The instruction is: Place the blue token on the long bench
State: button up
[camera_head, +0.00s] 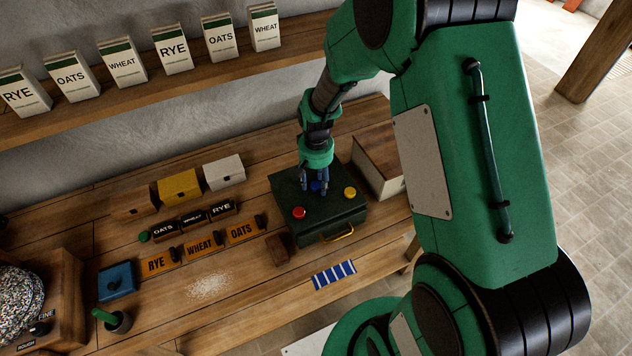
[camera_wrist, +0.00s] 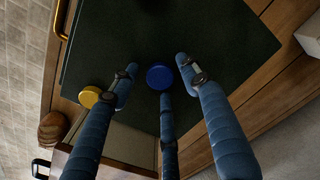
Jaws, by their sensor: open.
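The blue token (camera_wrist: 160,77) is a round disc on the dark green lid of a box (camera_wrist: 200,30). In the head view the blue token (camera_head: 316,186) is partly hidden by my fingers. My gripper (camera_head: 316,182) points down over the box (camera_head: 335,220), close above the token. In the wrist view my gripper (camera_wrist: 158,85) is open, its fingers spread around the token; I cannot tell whether any touches it. The long bench (camera_head: 205,325) is wooden and carries the green box.
A red token (camera_head: 299,213) and a yellow token (camera_head: 350,192) sit on the same lid. A wooden-topped box (camera_head: 385,160) stands close to the right. A blue-and-white striped piece (camera_head: 334,275) lies in front. Orange labelled blocks (camera_head: 200,245) and spilled grain (camera_head: 209,286) lie left.

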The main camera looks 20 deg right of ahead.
notch_tip(320, 180, up, 12)
jog(key=p, duration=0.1)
dwell(0.5)
jog(key=shift+r, duration=0.2)
dwell(0.4)
notch_tip(320, 180, up, 16)
jog(key=n+t, duration=0.1)
jog(key=t, duration=0.1)
send_over(316, 185)
jog(key=s+a, duration=0.4)
jog(key=s, duration=0.4)
jog(key=s+a+r+n+t, duration=0.1)
jog(key=s+r, duration=0.3)
jog(key=s, duration=0.4)
jog(key=s+a+r+n+t, duration=0.1)
jog(key=s+a+r+t, duration=0.1)
jog(key=s+r, duration=0.3)
jog(key=s, duration=0.3)
jog(key=shift+t, duration=0.3)
jog(key=shift+o, duration=0.6)
